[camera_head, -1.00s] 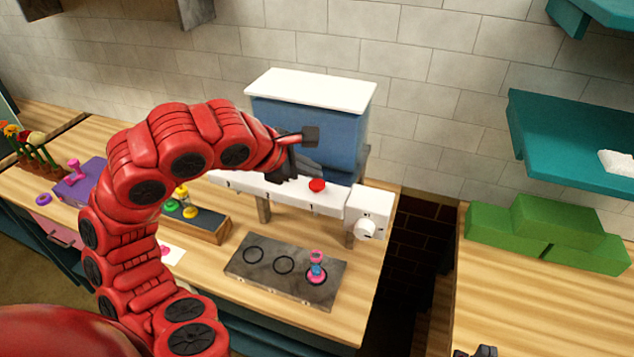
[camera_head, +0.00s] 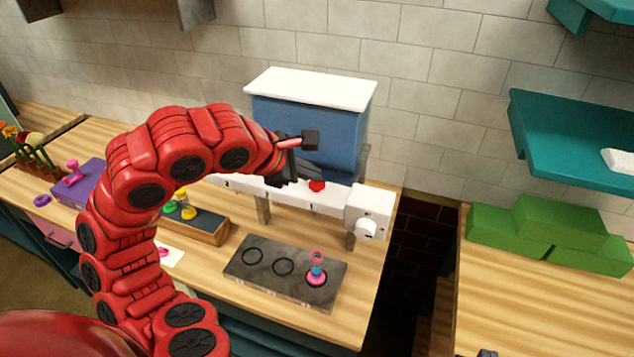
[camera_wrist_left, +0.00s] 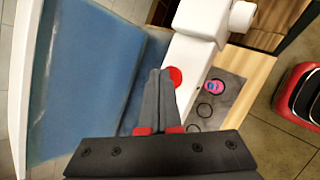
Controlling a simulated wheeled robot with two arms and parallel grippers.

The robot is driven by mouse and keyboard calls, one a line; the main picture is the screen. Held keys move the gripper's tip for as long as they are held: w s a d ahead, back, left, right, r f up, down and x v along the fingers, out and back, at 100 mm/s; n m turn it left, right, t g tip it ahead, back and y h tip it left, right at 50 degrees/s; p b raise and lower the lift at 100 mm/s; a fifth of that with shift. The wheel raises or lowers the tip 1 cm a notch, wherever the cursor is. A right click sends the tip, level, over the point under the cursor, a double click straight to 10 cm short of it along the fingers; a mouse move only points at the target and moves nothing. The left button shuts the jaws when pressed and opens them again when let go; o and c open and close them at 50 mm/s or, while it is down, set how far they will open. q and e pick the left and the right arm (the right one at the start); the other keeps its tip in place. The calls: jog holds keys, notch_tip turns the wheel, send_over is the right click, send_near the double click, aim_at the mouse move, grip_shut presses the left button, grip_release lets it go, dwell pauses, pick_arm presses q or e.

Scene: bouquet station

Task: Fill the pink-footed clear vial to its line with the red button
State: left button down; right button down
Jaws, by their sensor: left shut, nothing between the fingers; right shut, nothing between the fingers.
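The pink-footed clear vial (camera_head: 316,270) stands on the right ring of the grey plate (camera_head: 262,273), with blue showing inside it. It also shows from above in the left wrist view (camera_wrist_left: 214,87). The red button (camera_head: 317,186) is on the white bar (camera_head: 335,203) of the dispenser; it also shows in the left wrist view (camera_wrist_left: 175,76). My left gripper (camera_head: 311,180) is shut and empty, its fingertips right beside the button; whether they touch it I cannot tell. Only a bit of my right gripper (camera_head: 487,353) shows at the bottom edge.
A blue tank (camera_head: 310,125) with a white lid stands behind the bar. A white box with a knob (camera_head: 367,228) ends the bar. A wooden holder (camera_head: 205,224) with green and yellow items stands left. Green blocks (camera_head: 560,225) lie on the right counter, across a gap.

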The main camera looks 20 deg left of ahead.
aim_at(312, 185)
pick_arm(q)
jog(key=shift+f+b, duration=0.35)
jog(key=shift+f, duration=0.05)
jog(key=shift+r, duration=0.1)
dwell(0.5)
jog(key=shift+r+p, duration=0.4)
jog(key=shift+r, duration=0.55)
jog(key=shift+r+p, duration=1.5)
jog(key=shift+r, duration=1)
dwell(1.0)
